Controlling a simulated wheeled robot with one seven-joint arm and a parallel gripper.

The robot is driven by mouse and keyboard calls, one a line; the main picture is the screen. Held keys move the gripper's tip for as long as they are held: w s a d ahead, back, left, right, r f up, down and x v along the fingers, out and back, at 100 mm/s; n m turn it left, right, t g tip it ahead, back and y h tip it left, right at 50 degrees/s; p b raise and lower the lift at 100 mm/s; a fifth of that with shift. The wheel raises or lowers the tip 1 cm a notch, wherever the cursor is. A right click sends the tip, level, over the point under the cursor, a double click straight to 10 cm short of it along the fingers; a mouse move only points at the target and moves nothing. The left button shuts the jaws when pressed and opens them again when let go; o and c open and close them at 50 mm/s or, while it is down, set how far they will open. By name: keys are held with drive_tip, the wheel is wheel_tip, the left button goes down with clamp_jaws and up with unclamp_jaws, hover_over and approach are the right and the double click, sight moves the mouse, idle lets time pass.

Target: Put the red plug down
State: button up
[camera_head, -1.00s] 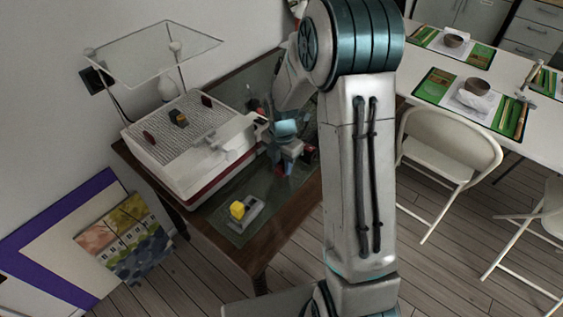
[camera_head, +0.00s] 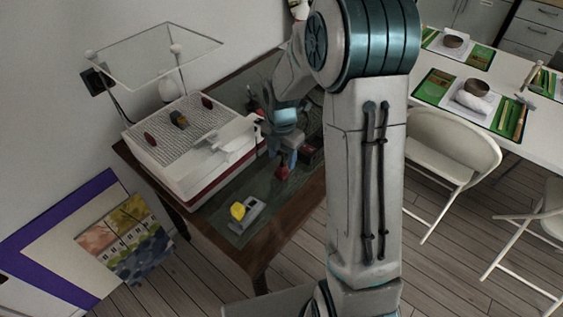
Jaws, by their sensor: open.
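A small red object, which looks like the red plug (camera_head: 282,173), is on the dark glass top of the brown table, just in front of the white box. My gripper (camera_head: 288,158) is directly above and behind it, pointing down, with its jaws open. The fingers are small and dark here, so I cannot tell whether a fingertip still touches the plug. The plug's upper part is partly hidden by the gripper.
A yellow block (camera_head: 238,211) sits on a grey holder (camera_head: 251,214) at the table's near end. The white box (camera_head: 190,170) with a mesh top holds several small pieces. A dark box (camera_head: 312,150) stands right of my gripper.

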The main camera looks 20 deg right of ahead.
sight(282, 165)
wheel_tip(282, 165, up, 8)
drive_tip(key=s+r+m+t, duration=0.1)
drive_tip(key=s+r+m, duration=0.2)
drive_tip(key=s+m, duration=0.7)
drive_tip(key=s+r+m+t, duration=0.1)
drive_tip(key=s+r+m, duration=0.3)
drive_tip(key=s+m, duration=0.6)
drive_tip(key=m, duration=0.5)
drive_tip(key=shift+s+a+t, duration=0.15)
drive_tip(key=shift+s+t, duration=0.15)
drive_tip(key=shift+r, duration=0.1)
drive_tip(key=p+v, duration=0.3)
drive_tip(key=shift+w+r, duration=0.1)
drive_tip(key=shift+w, duration=0.2)
